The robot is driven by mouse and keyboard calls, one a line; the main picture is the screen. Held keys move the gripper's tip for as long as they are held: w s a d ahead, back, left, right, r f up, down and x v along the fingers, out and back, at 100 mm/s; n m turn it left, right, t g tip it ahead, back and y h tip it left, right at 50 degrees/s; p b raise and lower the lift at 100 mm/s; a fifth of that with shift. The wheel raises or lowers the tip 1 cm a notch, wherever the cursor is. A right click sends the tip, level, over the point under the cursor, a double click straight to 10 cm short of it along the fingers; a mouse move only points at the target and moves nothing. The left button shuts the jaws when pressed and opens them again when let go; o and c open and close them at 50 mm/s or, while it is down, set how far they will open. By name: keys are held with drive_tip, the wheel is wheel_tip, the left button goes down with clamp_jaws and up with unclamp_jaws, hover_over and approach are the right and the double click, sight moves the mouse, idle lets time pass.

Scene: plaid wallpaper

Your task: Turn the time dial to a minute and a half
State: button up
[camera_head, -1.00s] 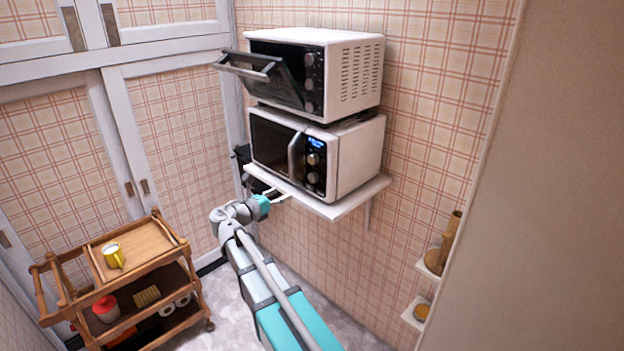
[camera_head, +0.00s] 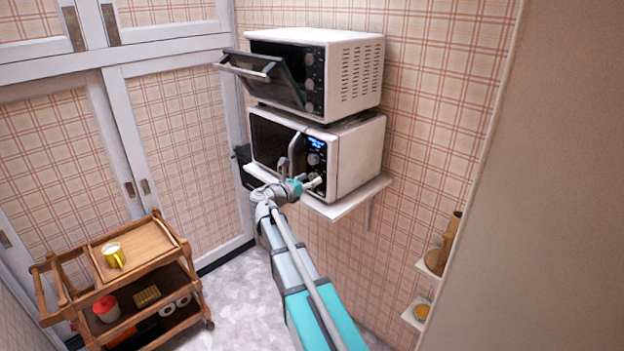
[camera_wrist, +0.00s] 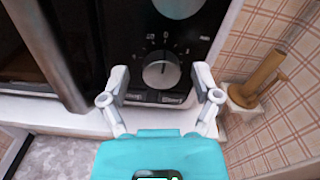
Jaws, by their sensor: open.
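The microwave (camera_head: 354,158) stands on a white wall shelf, its black control panel facing my arm. In the wrist view the time dial (camera_wrist: 161,70) is a round silver knob low on the panel, with number marks around it. A second silver knob (camera_wrist: 178,4) is above it, cut by the top edge. My gripper (camera_wrist: 162,78) is open, its two fingers spread to the left and right of the dial. In the head view my gripper (camera_head: 312,183) is at the panel's lower part and hides the lower dial.
A toaster oven (camera_head: 350,75) with its door hanging open sits on top of the microwave. The microwave's door handle (camera_wrist: 50,50) juts out left of the dial. The shelf (camera_head: 345,207) runs just below. A wooden trolley (camera_head: 150,240) stands at lower left.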

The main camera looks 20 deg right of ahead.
drive_tip(key=shift+w+d, duration=0.1)
drive_tip(key=shift+d, duration=0.2)
clamp_jaws()
idle(0.4)
